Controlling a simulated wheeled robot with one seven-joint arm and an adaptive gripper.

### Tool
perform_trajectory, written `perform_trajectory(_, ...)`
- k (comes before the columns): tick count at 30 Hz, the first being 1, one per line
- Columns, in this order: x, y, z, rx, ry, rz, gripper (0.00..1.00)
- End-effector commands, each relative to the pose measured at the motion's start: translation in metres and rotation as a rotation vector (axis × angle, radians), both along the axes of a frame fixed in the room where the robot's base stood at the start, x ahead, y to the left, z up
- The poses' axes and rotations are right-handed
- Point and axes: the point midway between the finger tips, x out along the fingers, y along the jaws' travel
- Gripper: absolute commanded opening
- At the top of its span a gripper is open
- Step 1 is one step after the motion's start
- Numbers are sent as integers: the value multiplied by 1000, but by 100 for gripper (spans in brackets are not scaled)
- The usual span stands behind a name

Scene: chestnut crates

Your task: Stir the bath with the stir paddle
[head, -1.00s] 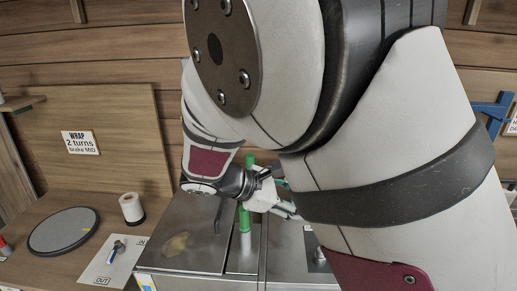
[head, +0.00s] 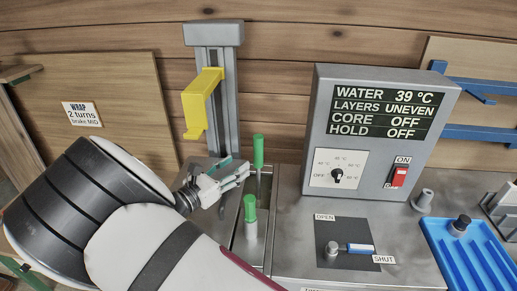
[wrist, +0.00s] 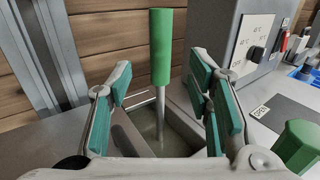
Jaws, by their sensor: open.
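A green-handled tool on a thin metal rod, seemingly the stir paddle (head: 258,151), stands upright. In the wrist view the paddle (wrist: 161,47) has its rod down in the bath (wrist: 150,130), a square metal opening with murky liquid. The rod's lower end is hidden. My gripper (head: 242,174) is open and empty, just left of the paddle in the head view. In the wrist view my gripper's green-padded fingers (wrist: 160,82) spread on either side of the handle, which appears beyond them and untouched. A second green handle (head: 250,208) stands nearer; it also shows at lower right in the wrist view (wrist: 297,147).
A grey control box (head: 382,135) stands right of the bath, reading WATER 39 °C and LAYERS UNEVEN. A grey post with a yellow bracket (head: 203,103) rises behind. An OPEN/SHUT lever (head: 360,249) lies in front. A blue ribbed tray (head: 470,262) is at right.

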Motion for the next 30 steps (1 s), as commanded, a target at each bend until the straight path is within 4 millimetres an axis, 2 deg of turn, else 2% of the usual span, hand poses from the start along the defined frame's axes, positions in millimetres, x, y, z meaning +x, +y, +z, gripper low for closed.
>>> perform_trajectory(9,51,-38,1,1,-1,-4,46)
perform_trajectory(15,76,-55,1,2,-1,-3,46)
perform_trajectory(21,86,-63,0,2,0,-2,46)
perform_trajectory(30,88,-64,0,2,0,-2,46)
